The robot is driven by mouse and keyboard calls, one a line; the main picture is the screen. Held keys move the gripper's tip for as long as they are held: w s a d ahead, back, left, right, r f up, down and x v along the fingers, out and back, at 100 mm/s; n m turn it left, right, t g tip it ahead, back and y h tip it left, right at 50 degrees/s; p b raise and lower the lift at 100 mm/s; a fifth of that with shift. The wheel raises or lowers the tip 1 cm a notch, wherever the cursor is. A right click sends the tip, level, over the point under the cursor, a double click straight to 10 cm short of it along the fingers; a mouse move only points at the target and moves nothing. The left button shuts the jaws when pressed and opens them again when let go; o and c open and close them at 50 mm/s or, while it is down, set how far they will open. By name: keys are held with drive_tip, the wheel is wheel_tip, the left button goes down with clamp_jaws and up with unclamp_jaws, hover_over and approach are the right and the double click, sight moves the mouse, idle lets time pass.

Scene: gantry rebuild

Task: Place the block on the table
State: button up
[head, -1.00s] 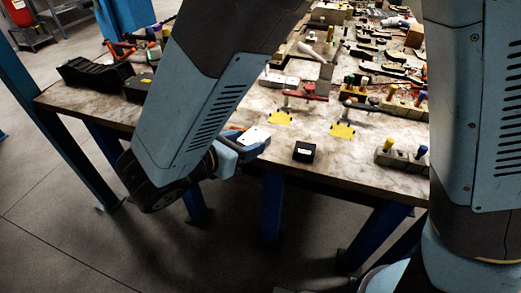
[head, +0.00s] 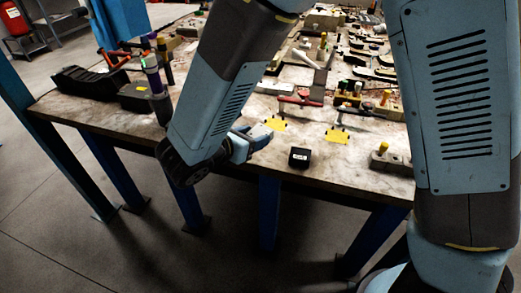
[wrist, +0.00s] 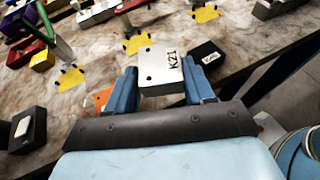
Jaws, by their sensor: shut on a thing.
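A pale grey block (wrist: 161,70) marked "KZ1" is between the blue fingers of my gripper (wrist: 160,88) in the wrist view. My gripper is shut on it. In the head view the block (head: 258,137) shows as a small pale top just beyond my gripper (head: 246,143), at the front part of the table (head: 225,170). My arm hides part of the table behind it. I cannot tell whether the block touches the table top or hangs just above it.
A small black box (head: 299,158) stands right of the block near the table's front edge. Yellow markers (head: 276,123) lie behind. Tools and clamps crowd the back. Black trays (head: 90,81) stand at the left. Bare table top shows around the block.

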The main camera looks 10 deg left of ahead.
hover_over(257, 158)
wheel_tip(257, 158, down, 6)
drive_tip(key=shift+s+d+r, duration=0.1)
drive_tip(key=shift+r, duration=0.1)
wheel_tip(257, 158, down, 3)
drive_tip(key=shift+f, duration=0.15)
drive_tip(key=o, duration=1.3)
drive_tip(key=shift+o, duration=0.2)
drive_tip(key=v, duration=1.2)
